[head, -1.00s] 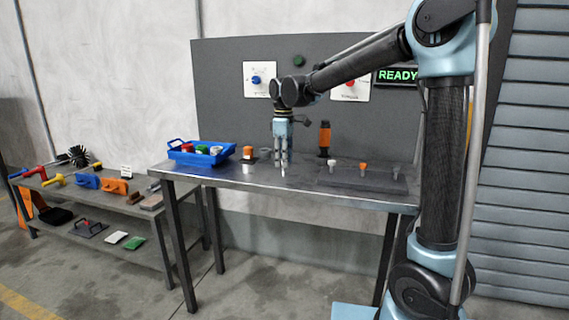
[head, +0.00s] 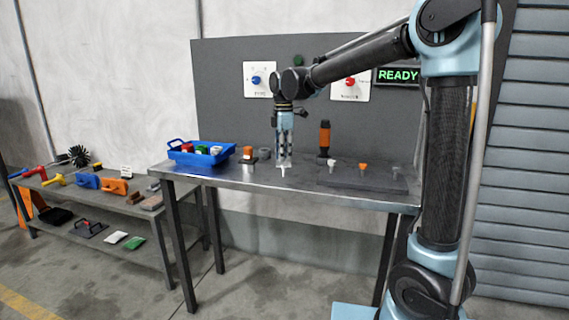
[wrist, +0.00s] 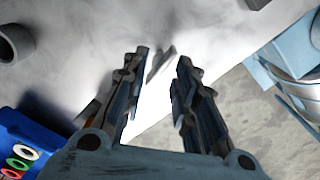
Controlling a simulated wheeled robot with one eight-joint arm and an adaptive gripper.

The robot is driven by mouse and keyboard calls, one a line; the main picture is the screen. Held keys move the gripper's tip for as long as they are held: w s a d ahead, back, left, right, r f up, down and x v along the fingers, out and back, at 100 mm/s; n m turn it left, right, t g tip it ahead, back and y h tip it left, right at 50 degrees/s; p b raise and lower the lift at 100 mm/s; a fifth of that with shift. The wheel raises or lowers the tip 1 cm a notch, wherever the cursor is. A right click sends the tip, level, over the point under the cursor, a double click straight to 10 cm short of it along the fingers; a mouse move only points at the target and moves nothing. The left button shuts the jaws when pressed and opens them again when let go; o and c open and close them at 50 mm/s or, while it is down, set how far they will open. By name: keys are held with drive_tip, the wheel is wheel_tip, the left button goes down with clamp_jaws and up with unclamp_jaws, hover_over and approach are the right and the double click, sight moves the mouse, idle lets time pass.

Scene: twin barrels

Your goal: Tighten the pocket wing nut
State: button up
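My gripper (head: 284,164) points straight down over the middle of the metal table. In the wrist view its two fingers (wrist: 162,62) are apart, with no object visibly clamped between them. A small pale piece (head: 283,172) stands at the fingertips in the head view; I cannot tell whether it is the pocket wing nut or whether the fingers touch it. A blurred grey shape (wrist: 160,62) shows between the fingertips in the wrist view. On a dark plate (head: 375,184) stand small white (head: 332,164), orange (head: 363,168) and grey (head: 396,170) pieces.
A blue tray (head: 181,158) with coloured rings stands left. An orange-topped barrel (head: 248,151) and a grey ring (head: 264,154) lie beside my gripper. An orange-and-black tool (head: 324,136) stands behind. The panel sign (head: 398,76) reads READY. The table's front middle is clear.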

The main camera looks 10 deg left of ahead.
drive_tip(key=shift+r, duration=2.45)
